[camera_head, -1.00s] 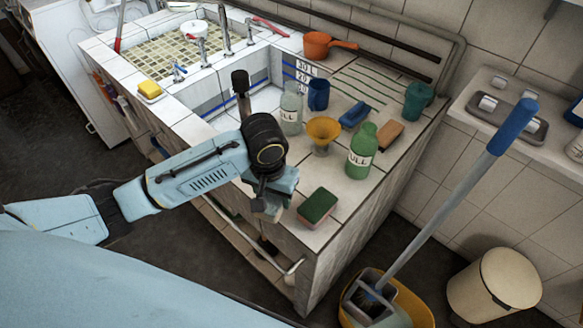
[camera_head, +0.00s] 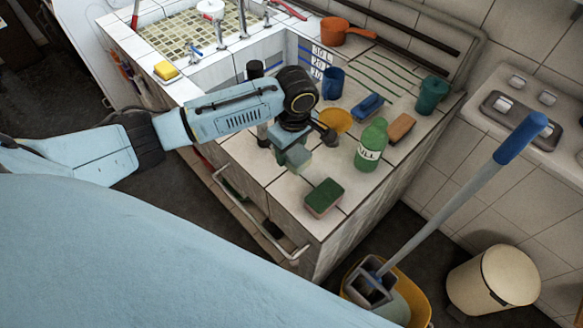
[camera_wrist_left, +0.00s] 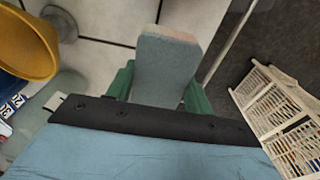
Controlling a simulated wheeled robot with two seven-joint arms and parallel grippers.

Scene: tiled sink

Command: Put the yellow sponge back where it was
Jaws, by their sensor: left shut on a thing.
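The yellow sponge (camera_head: 165,70) lies on the tiled rim of the sink at the left, far from my grippers. My left gripper (camera_head: 297,158) is over the near part of the tiled counter in the head view. It is shut on a pale grey block, which shows between its green fingers in the left wrist view (camera_wrist_left: 166,62). I cannot tell from the colour what this block is. A green-topped brown sponge (camera_head: 323,197) lies on the counter's near corner, just right of and below the gripper. My right gripper is not in view.
A green bottle (camera_head: 371,145), a blue brush (camera_head: 367,107), a brown block (camera_head: 401,127) and a teal cup (camera_head: 432,94) stand on the counter. A yellow funnel (camera_head: 336,119) is partly behind my gripper. A mop (camera_head: 470,190) leans in a yellow bucket (camera_head: 418,309).

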